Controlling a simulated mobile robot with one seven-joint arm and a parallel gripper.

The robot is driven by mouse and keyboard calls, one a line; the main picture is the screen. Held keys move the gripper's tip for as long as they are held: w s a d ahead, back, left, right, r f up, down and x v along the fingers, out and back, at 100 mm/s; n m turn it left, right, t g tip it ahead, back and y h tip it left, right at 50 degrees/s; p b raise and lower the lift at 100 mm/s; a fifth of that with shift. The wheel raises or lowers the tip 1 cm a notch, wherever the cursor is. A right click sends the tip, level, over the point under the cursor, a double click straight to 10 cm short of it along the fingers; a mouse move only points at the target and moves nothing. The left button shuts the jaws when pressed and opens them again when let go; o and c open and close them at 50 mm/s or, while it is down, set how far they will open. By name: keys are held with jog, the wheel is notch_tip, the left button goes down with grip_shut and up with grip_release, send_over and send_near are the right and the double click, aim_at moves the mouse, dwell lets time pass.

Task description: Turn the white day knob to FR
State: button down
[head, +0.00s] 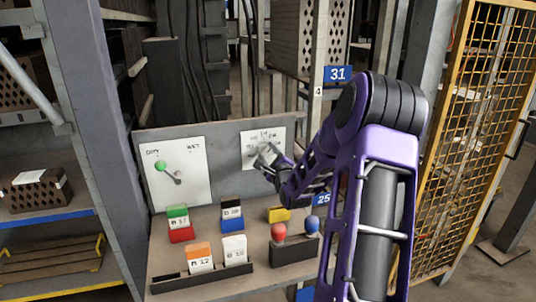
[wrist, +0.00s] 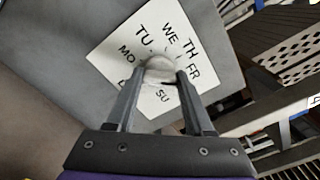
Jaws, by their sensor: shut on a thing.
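The white day knob (wrist: 160,68) sits on a white dial card (wrist: 118,50) fixed to a grey upright board. In the wrist view the card reads MO, TU, WE, TH, FR and SU around the knob, with another label partly covered. My gripper (wrist: 158,78) is shut on the knob, one finger on each side. Where the knob points cannot be made out. In the head view the dial card (head: 248,138) is at the right of the board, and my gripper (head: 268,155) covers the knob.
A second card (head: 190,150) with a green-balled lever (head: 161,166) is to the left on the board. Below, the bench holds several coloured blocks, a dark tray (head: 200,279) and a dark box with red and blue knobs (head: 295,248). A yellow mesh fence (head: 475,130) stands at right.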

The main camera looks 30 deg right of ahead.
jog(key=shift+c, duration=1.4)
grip_release()
jog(key=v, duration=1.7)
jog(key=shift+s+p, duration=0.25)
jog(key=shift+p, duration=0.2)
